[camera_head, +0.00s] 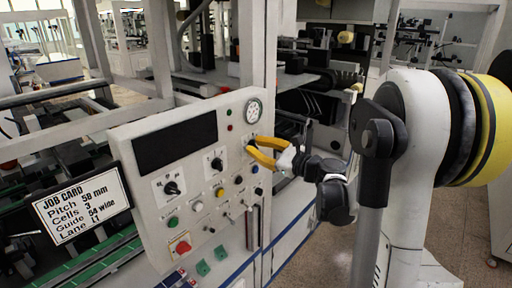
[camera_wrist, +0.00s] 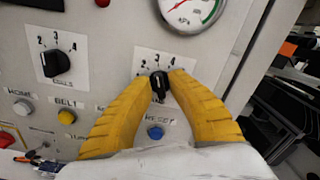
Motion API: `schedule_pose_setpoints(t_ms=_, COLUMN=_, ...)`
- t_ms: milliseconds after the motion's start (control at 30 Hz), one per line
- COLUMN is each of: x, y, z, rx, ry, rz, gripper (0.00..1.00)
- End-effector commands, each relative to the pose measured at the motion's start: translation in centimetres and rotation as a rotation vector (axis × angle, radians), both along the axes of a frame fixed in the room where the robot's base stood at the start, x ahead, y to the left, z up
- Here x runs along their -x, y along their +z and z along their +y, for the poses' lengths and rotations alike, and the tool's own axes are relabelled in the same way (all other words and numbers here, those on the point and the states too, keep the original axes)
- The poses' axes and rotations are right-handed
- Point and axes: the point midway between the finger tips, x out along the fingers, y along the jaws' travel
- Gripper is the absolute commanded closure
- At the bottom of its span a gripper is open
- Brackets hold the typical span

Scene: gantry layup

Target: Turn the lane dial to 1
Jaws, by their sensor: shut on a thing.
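A black dial knob (camera_wrist: 159,87) on a white scale plate sits between the yellow fingers of my gripper (camera_wrist: 160,76) in the wrist view. The numbers 2, 3 and 4 show above it. The rest of its scale and its name are hidden by the fingers, so I cannot read whether it is the lane dial. The knob stands roughly upright in the picture; its exact setting is unclear. In the head view my gripper (camera_head: 250,145) reaches the panel's upper right, below the gauge, and hides the knob.
The control panel (camera_head: 140,185) also carries a cells dial (camera_wrist: 56,63), a blue button (camera_wrist: 155,132), a yellow belt button (camera_wrist: 67,117) and a round gauge (camera_head: 254,110). A job card (camera_head: 82,205) at the left reads Pitch 58 mm, Cells 3, Guide 54 wide, Lane L1.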

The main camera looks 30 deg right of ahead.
Motion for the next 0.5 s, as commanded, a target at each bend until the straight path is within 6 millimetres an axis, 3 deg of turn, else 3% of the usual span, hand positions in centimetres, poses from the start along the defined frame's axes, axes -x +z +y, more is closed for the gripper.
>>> schedule_pose_setpoints(t_ms=500, x=-0.13, y=0.08, z=0.08, rx=0.417, ry=0.000, rz=-0.156, gripper=1.00)
